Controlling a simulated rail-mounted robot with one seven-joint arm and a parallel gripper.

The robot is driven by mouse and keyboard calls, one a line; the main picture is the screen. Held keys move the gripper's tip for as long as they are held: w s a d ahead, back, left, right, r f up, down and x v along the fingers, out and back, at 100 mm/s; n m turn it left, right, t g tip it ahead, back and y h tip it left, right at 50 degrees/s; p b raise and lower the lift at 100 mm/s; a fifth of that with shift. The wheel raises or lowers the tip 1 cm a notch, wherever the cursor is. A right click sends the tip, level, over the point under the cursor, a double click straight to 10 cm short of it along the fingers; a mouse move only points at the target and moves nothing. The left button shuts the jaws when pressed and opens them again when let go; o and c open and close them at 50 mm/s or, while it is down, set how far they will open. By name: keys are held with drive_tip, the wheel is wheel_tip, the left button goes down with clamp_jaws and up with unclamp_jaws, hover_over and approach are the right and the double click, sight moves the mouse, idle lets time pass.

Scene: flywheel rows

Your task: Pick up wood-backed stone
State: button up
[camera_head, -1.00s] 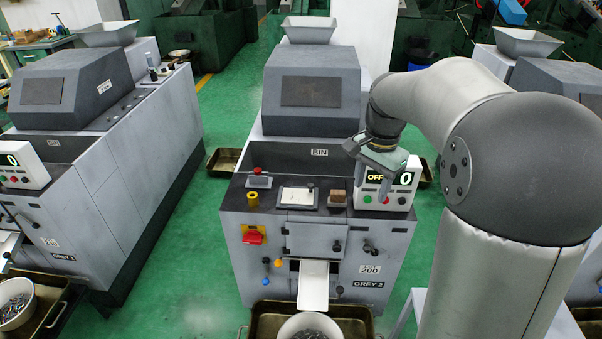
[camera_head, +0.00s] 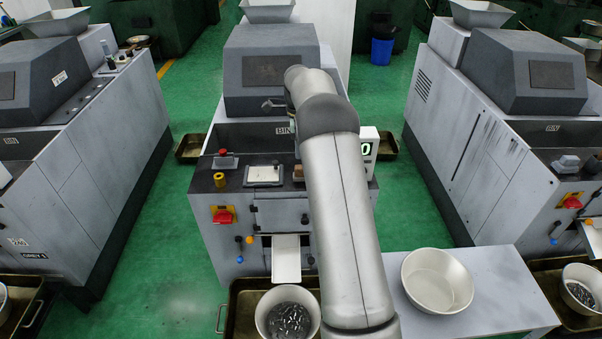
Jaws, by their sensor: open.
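The wood-backed stone looks to be the small brown block (camera_head: 298,173) on the front top of the middle grey machine (camera_head: 240,202). It sits just right of a pale square plate (camera_head: 264,175), and my arm partly covers it. My gripper (camera_head: 272,105) shows only in small part, left of my wrist and in front of the machine's dark hood. It is open, and appears farther back than the block and apart from it. Most of the gripper is hidden behind my own arm.
A yellow knob (camera_head: 219,180) and a red button (camera_head: 223,153) stand left of the plate. A display box (camera_head: 369,146) stands right of my arm. Below are a bowl of metal parts (camera_head: 288,318) and an empty bowl (camera_head: 437,281) on a grey table (camera_head: 497,300).

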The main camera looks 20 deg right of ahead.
sight(299, 166)
wheel_tip(299, 166, down, 4)
drive_tip(key=shift+f, duration=0.1)
drive_tip(key=f, duration=0.1)
drive_tip(key=f+p, duration=0.1)
drive_tip(key=f, duration=0.2)
drive_tip(key=shift+s+d+p, duration=0.3)
drive_tip(key=shift+p, duration=0.1)
drive_tip(key=shift+f, duration=0.5)
clamp_jaws()
drive_tip(key=shift+r, duration=0.1)
